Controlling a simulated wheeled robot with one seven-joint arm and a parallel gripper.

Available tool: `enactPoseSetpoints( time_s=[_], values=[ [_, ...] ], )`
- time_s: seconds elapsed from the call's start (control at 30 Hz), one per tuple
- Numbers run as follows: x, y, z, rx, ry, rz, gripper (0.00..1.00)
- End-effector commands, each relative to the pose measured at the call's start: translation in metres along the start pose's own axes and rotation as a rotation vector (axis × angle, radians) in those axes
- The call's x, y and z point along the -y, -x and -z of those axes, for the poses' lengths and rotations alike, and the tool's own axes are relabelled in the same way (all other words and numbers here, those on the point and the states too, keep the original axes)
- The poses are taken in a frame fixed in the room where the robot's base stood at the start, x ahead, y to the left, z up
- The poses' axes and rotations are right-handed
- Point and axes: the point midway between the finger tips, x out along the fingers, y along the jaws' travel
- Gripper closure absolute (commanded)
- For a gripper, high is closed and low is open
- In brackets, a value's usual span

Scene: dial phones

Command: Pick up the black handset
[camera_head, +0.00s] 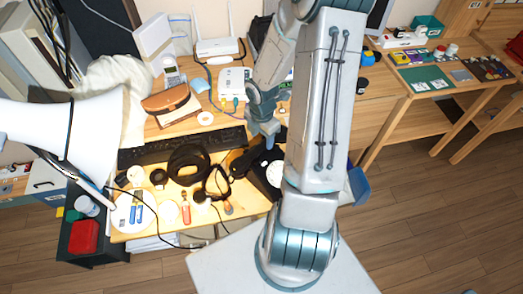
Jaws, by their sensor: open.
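A black dial phone (261,180) with a pale round dial sits near the right front of the cluttered desk, partly hidden behind my arm. The black handset (246,158) appears as a dark curved shape at the phone's upper left; its outline blends with nearby black items. My gripper (269,141) is open and points down just above and behind the phone, close to the handset in the picture. Its fingertips are small, and I cannot tell whether they touch the handset. No object shows between them.
A black keyboard (170,148), black headphones (188,163) and small items crowd the desk left of the phone. A white router (218,47) and brown pouch (171,103) stand behind. The wooden floor at right is clear.

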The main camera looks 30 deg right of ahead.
Motion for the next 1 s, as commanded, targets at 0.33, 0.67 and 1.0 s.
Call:
enactPoseSetpoints(
  time_s=[0.33, 0.67, 1.0],
  values=[
    [-0.002, -0.032, 0.001, -0.001, 0.001, 0.003, 0.45],
    [-0.002, -0.063, 0.000, 0.000, -0.002, 0.000, 0.45],
    [-0.002, -0.063, 0.000, 0.000, -0.002, -0.001, 0.84]
  ],
)
